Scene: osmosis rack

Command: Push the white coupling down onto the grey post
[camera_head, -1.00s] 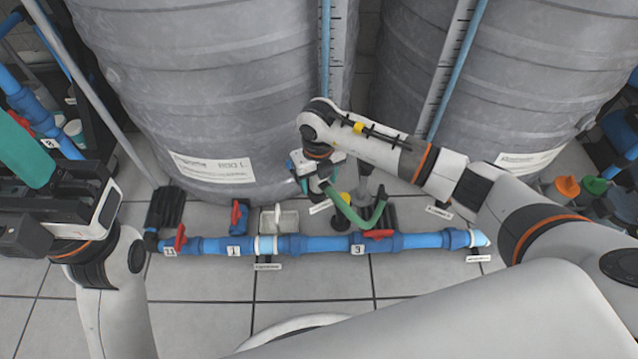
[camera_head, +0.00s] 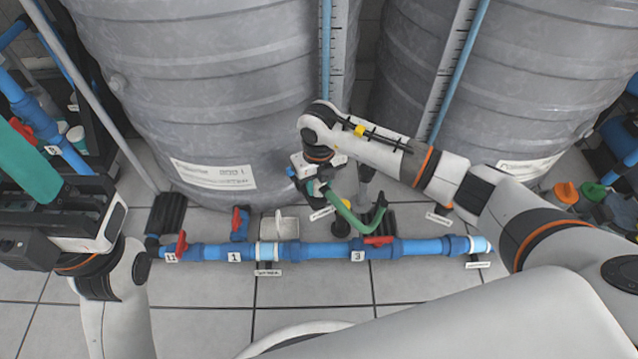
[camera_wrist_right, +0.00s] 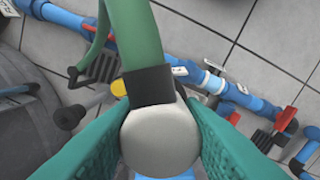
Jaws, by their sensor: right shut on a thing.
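The white coupling (camera_wrist_right: 160,140) is between the teal fingers of my right gripper (camera_wrist_right: 158,152), which is shut on it. A black collar and a green hose (camera_wrist_right: 135,35) join the coupling; the hose also curves right in the head view (camera_head: 352,221). In the head view my right gripper (camera_head: 312,188) is in front of the left tank, above the floor. A grey post (camera_head: 363,187) stands to its right; what seems to be this post (camera_wrist_right: 70,117) is left of the coupling in the wrist view, apart from it. My left gripper (camera_head: 32,170) is at the left edge, its fingertips not clear.
A blue pipe (camera_head: 320,251) with red-handled valves runs along the floor in front. Two large grey tanks (camera_head: 200,90) stand behind. A yellow-topped black piece (camera_head: 342,225) stands near the grey post. Tiled floor (camera_head: 195,310) in front is bare.

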